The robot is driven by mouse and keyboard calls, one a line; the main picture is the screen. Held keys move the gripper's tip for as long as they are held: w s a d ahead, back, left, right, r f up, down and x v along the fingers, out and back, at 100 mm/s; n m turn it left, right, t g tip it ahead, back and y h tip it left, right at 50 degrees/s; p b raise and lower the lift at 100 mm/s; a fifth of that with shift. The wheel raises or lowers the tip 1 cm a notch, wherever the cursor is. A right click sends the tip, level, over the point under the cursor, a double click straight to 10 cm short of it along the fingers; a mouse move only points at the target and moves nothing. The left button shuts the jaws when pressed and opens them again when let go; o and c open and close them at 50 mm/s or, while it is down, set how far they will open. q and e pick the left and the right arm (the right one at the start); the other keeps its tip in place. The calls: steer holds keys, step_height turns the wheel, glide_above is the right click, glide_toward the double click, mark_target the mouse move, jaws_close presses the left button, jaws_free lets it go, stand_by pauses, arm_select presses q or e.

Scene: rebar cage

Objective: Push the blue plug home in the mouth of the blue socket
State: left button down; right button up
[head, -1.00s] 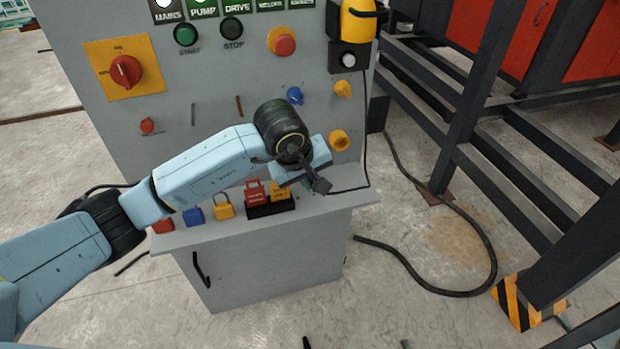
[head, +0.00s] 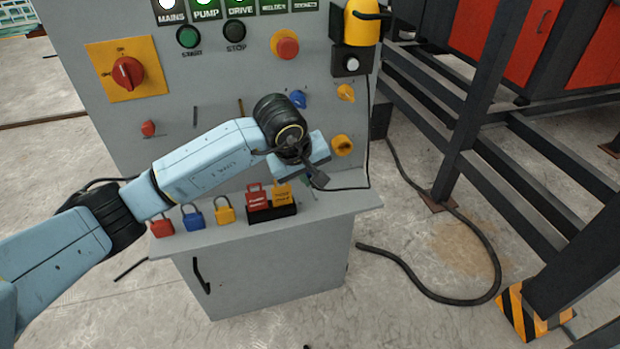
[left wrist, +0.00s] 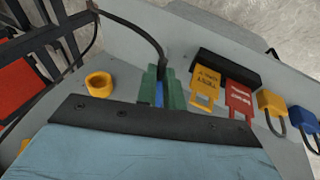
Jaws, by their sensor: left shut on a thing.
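My left gripper (head: 310,180) is in front of the grey panel (head: 210,75), just above its shelf. In the left wrist view its green fingers (left wrist: 160,90) are shut on the blue plug (left wrist: 159,94), with a black cable running from it. In the head view the plug is hidden, or too small to make out. The plug is not seen in any socket. My right gripper is not in view.
A yellow round socket (head: 342,145) is right of my wrist and also shows in the left wrist view (left wrist: 99,84). Red, blue and yellow padlocks (head: 193,218) and a black holder (head: 272,212) line the shelf. Dark steel beams (head: 470,110) stand at the right.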

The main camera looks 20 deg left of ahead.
arm_select(q)
steer(key=shift+w+a+b, duration=0.35)
steer(key=shift+w+a, duration=0.1)
steer(key=shift+w, duration=0.15)
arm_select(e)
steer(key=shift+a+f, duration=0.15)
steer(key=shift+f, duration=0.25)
arm_select(q)
steer(key=c, duration=1.4)
jaws_free()
steer(key=shift+c, duration=0.2)
steer(key=shift+s+r+p, duration=0.1)
steer(key=shift+r+p, duration=0.3)
steer(key=shift+r, duration=0.1)
steer(key=p+v, duration=0.3)
steer(key=v, duration=0.4)
steer(key=shift+p, duration=0.4)
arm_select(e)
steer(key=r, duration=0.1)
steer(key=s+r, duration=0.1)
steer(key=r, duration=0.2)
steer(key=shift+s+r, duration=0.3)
arm_select(q)
steer(key=shift+a, duration=0.15)
